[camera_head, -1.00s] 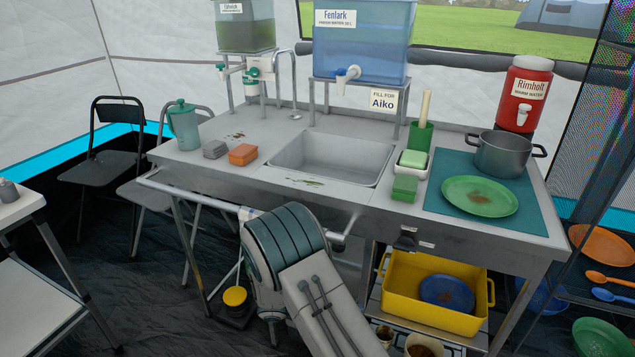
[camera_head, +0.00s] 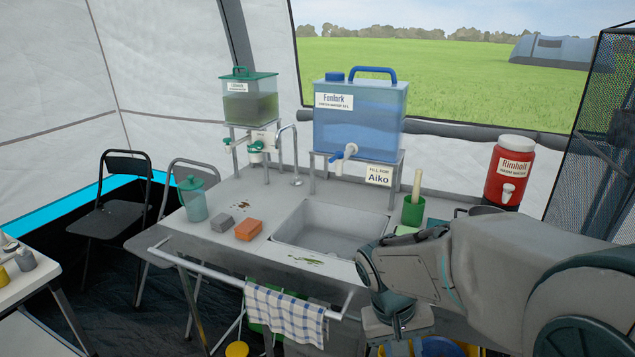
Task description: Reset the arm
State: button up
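My arm (camera_head: 480,265) reaches in from the right edge and bends down in front of the sink table's right half. My gripper is not visible; the wrist end points down near the bottom edge, and whatever is below it is out of the picture. The arm hides the green plate and mat and most of the grey pot (camera_head: 482,210). I cannot tell whether anything is held.
The table (camera_head: 228,230) carries a sink (camera_head: 325,235), a green-lidded jug (camera_head: 193,199), an orange sponge (camera_head: 248,229) and a brush holder (camera_head: 413,211). A checked towel (camera_head: 285,313) hangs on the front rail. Water tanks (camera_head: 360,118) stand behind.

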jog(key=s+r+t+y+p, duration=0.3)
jog(key=s+r+p, duration=0.2)
jog(key=r, duration=0.6)
jog(key=shift+s+a+r, duration=0.2)
jog(key=shift+s, duration=0.75)
